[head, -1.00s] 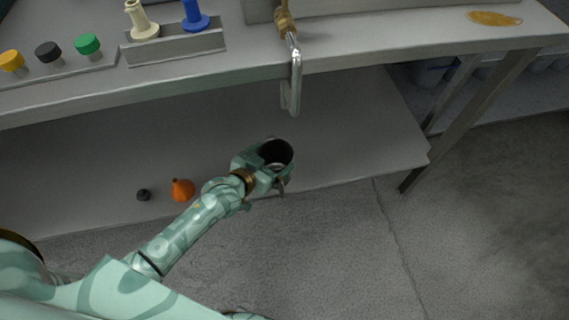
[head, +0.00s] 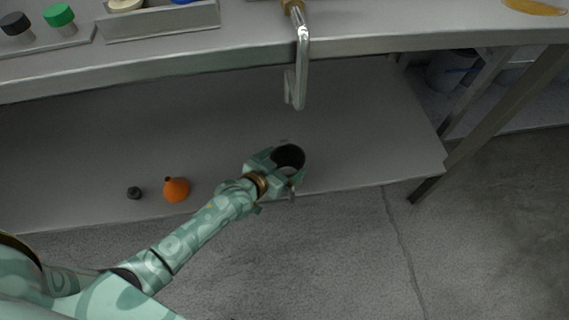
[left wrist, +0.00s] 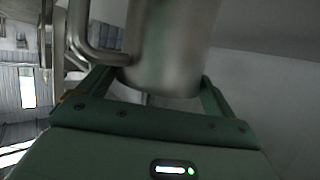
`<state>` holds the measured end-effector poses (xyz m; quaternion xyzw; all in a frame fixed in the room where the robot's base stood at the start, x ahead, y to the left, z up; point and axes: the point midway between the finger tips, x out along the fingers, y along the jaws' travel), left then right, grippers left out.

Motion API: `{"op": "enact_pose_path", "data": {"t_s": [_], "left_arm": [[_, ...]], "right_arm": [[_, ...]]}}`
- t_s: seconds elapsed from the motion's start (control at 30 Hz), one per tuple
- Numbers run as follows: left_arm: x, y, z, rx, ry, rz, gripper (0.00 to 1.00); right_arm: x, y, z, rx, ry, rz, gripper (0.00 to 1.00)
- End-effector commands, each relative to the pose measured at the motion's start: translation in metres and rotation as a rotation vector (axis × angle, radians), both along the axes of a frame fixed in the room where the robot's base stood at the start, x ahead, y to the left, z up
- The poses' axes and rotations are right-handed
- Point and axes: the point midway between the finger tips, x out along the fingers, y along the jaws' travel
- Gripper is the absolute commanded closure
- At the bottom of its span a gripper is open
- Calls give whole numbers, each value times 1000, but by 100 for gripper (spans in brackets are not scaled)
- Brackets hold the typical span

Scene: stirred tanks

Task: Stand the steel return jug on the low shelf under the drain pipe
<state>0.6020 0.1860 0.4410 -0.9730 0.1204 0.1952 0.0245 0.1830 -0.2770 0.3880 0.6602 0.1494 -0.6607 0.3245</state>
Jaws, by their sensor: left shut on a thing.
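The steel jug (head: 289,157) is upright in my left gripper (head: 279,165), its dark open mouth facing up in the head view. In the left wrist view the jug's steel body (left wrist: 172,50) stands between the two green fingers, with its bent handle on the left. The left gripper is shut on the jug. The drain pipe (head: 301,70) hangs from the bench edge, above and slightly right of the jug in the picture. The low shelf (head: 365,140) lies behind and below the jug; I cannot tell whether the jug touches it. My right gripper is not in view.
A bench leg (head: 490,125) stands at the right. The shelf around and right of the jug is clear.

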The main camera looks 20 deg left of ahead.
Motion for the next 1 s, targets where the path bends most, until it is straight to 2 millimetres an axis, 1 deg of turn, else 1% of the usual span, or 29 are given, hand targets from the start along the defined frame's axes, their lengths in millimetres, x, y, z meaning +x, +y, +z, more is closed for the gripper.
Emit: {"op": "enact_pose_path", "data": {"t_s": [0.03,0.13,0.37,0.5,0.53,0.57,0.77,0.87,1.0], "left_arm": [[0,0,-8,0,2,0,49],[0,0,-9,0,0,0,49],[1,0,-7,-1,-3,0,49],[0,0,-11,1,-1,0,49],[0,0,-12,1,0,0,6],[0,0,-11,1,-1,0,0],[0,0,-10,1,-1,0,0],[0,0,-5,-1,-3,0,0],[-13,4,3,2,-6,0,0]], "right_arm": [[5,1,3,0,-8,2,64],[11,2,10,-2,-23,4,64],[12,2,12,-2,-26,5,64],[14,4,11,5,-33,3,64],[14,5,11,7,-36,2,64],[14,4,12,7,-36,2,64],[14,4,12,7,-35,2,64],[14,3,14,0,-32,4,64],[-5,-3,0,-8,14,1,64]]}}
